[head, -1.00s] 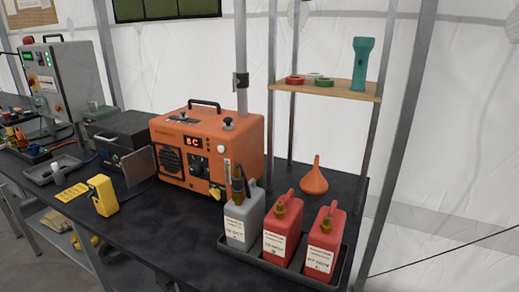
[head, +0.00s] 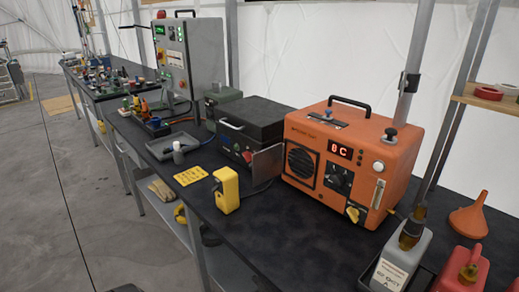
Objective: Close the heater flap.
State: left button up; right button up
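The orange heater (head: 345,150) stands on the dark table right of centre, with a black top handle, a lit red display, dials and a round dark grille (head: 301,164) on its front. A flat grey plate (head: 268,164), which looks like the flap, stands out at the left edge of the heater's front, swung away from the grille and leaving it uncovered. Its hinge is too small to make out. Neither of my grippers is in view.
A black case (head: 250,125) stands close left of the plate. A yellow device (head: 227,190) and a yellow card (head: 190,176) lie in front. Jugs (head: 400,258) and an orange funnel (head: 468,214) are at right. The tabletop before the heater is clear.

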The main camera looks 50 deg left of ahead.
aim_at(268, 163)
jog(key=j+z, duration=0.35)
jog(key=j, duration=2.15)
jog(key=k+j, duration=0.15)
jog(key=j, duration=0.2)
jog(key=k+j+z, duration=0.15)
jog(key=j, duration=0.2)
jog(key=k+j, duration=0.2)
jog(key=j, duration=0.15)
jog(key=z, duration=0.05)
